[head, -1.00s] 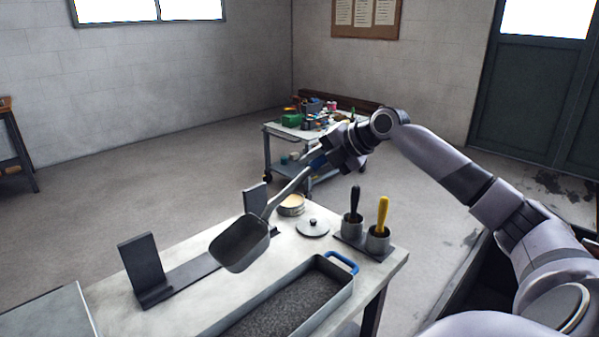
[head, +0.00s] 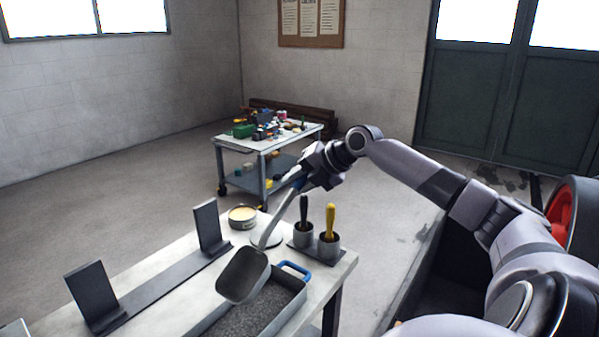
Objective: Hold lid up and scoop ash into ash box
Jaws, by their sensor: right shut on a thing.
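My right gripper (head: 322,166) is shut on the handle of a grey metal scoop (head: 243,276). The scoop hangs tilted down to the left above the near table, its pan over the left edge of a tray. That grey rectangular tray (head: 291,310) has a blue handle and holds dark granular ash (head: 246,312). The inside of the scoop's pan looks dark, and I cannot tell whether it holds ash. A round pale lid (head: 264,240) lies on the table, partly behind the scoop's handle. My left gripper is not in view.
A dark stand with two upright plates (head: 95,293) is at the table's left. A round tin (head: 242,217) stands near its right plate. Two cups hold a black-handled tool (head: 304,212) and a yellow-handled tool (head: 330,222).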

